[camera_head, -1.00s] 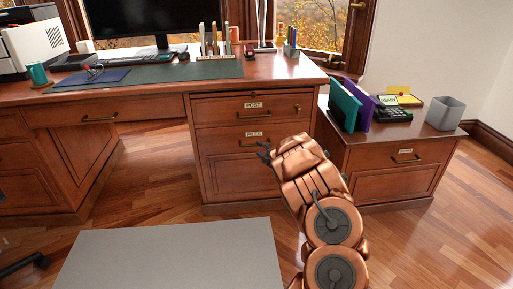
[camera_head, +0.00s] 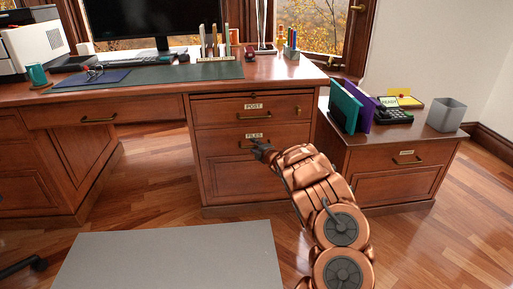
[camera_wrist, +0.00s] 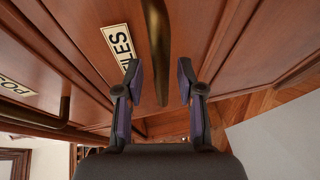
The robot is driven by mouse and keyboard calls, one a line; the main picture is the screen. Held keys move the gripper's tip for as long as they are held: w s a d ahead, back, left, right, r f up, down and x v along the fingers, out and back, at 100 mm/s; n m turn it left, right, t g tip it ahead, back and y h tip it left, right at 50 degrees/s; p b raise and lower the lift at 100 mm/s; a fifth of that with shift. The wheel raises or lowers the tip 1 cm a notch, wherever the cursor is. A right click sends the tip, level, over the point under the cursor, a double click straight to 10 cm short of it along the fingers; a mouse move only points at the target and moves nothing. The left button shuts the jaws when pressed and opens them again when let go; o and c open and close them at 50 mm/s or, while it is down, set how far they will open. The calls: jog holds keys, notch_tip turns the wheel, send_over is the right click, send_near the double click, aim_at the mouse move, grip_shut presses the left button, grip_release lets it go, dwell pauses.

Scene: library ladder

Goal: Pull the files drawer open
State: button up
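The files drawer (camera_head: 221,140) is in the right pedestal of the wooden desk, under the post drawer, and looks shut. Its label (camera_wrist: 121,45) reads FILES in the wrist view. Its brass handle (camera_wrist: 158,50) runs down into the space between my two fingers in the wrist view. My gripper (camera_head: 259,147) is at the front of this drawer in the head view and hides much of the handle there. In the wrist view my gripper (camera_wrist: 160,82) is open, with a gap between each finger and the handle. I cannot tell whether any finger touches it.
The post drawer (camera_head: 228,110) with its own handle (camera_head: 251,116) is just above. A low cabinet (camera_head: 385,160) with folders and a phone stands to the right. A grey mat (camera_head: 170,262) lies on the floor in front.

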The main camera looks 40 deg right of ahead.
jog(key=shift+c, duration=0.3)
grip_shut()
dwell(0.3)
